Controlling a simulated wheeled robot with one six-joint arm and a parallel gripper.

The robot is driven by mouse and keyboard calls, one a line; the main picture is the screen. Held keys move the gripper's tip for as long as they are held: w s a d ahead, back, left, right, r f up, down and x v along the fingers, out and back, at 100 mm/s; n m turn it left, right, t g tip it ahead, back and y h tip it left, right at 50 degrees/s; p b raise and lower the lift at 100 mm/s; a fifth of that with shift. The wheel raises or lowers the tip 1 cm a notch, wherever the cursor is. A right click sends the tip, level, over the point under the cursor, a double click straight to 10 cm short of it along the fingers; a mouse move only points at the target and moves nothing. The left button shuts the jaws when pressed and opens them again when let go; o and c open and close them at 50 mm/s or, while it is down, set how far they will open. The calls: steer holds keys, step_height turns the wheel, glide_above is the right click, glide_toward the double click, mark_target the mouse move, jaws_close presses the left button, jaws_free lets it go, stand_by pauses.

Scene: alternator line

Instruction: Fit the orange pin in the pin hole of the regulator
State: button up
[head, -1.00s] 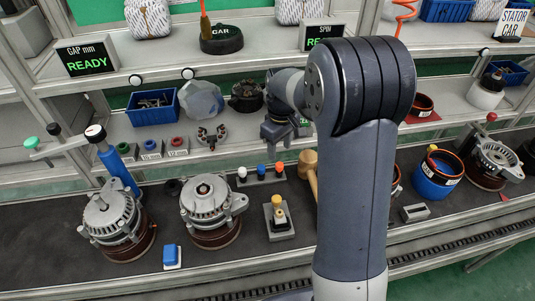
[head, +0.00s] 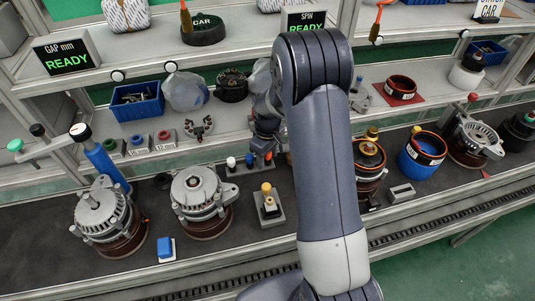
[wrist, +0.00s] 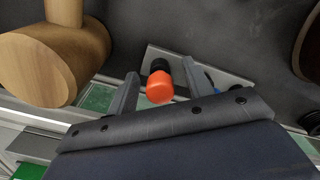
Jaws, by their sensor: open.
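The orange pin (wrist: 160,87) stands upright at one end of a small grey rack (wrist: 215,75), which also holds a blue and a white pin in the head view. In the wrist view my gripper (wrist: 160,69) is open, with one finger on each side of the orange pin and visible gaps between. In the head view my gripper (head: 264,150) is low over the rack (head: 240,170) and partly hides the orange pin. A dark three-armed part (head: 199,128) lies on the lower shelf; I cannot tell whether it is the regulator. The pin hole is not discernible.
A wooden mallet (wrist: 55,62) lies close beside my gripper. A grey block with a yellow-topped post (head: 268,205) stands in front of the rack. Two alternators (head: 108,215) stand to the left, and the shelf edge runs behind.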

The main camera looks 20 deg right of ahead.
steer(key=shift+c, duration=0.2)
steer(key=c, duration=1)
